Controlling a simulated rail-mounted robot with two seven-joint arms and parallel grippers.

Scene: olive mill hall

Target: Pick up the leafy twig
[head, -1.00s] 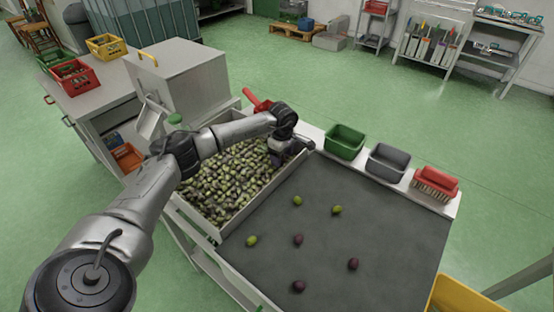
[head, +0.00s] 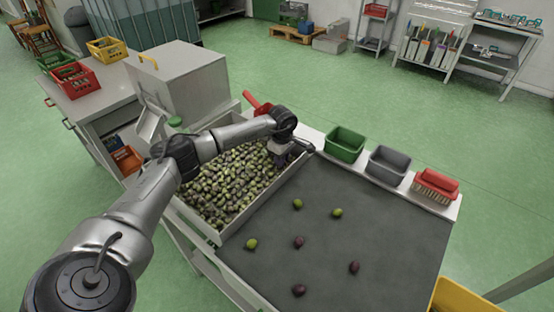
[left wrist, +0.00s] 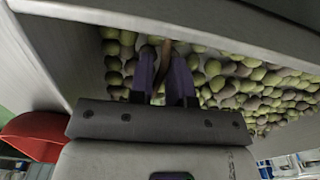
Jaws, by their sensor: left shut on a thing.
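My left gripper (head: 279,161) reaches down into the far corner of the olive bin, by its back wall. In the left wrist view its two purple fingers (left wrist: 166,78) are closed on a thin brown stem, which looks like the twig (left wrist: 166,52). Only a short piece of the stem shows between the fingers; no leaves can be made out. In the head view the twig is hidden by the gripper. Olives (head: 232,185) in green and dark tones fill the bin around it. My right gripper is not in view.
The bin's pale wall (head: 265,192) borders a dark sorting mat (head: 350,230) with several loose olives. Green (head: 345,143), grey (head: 387,164) and red (head: 436,184) containers line the far ledge. A red scoop (head: 256,103) lies at the bin's back edge.

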